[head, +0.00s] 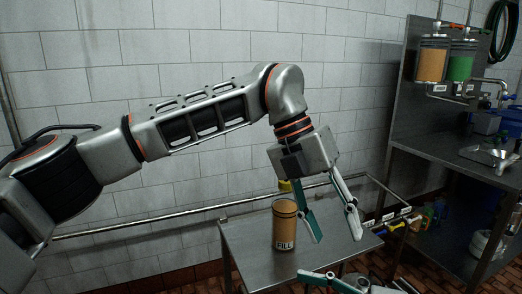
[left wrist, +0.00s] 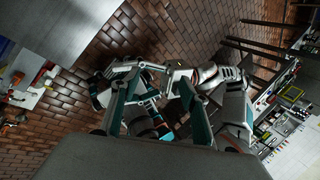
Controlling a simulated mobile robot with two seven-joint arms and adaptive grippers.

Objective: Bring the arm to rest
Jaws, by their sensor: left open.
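My left arm (head: 195,115) reaches in from the left across the head view, with its forearm raised and its wrist bent down. My left gripper (head: 337,238) points down with its two fingers spread apart. Nothing shows between them. The gripper hangs over or in front of the steel table, just right of the canister marked FILL (head: 285,226); I cannot tell the exact gap. In the left wrist view, the fingers frame parts of my own body and the brick floor. Part of my right gripper (head: 345,283) shows at the bottom edge; its jaw opening is unclear.
The steel table (head: 245,245) holds the canister and has a rail behind it. A tiled wall (head: 120,70) is behind my arm. Brick floor shows below.

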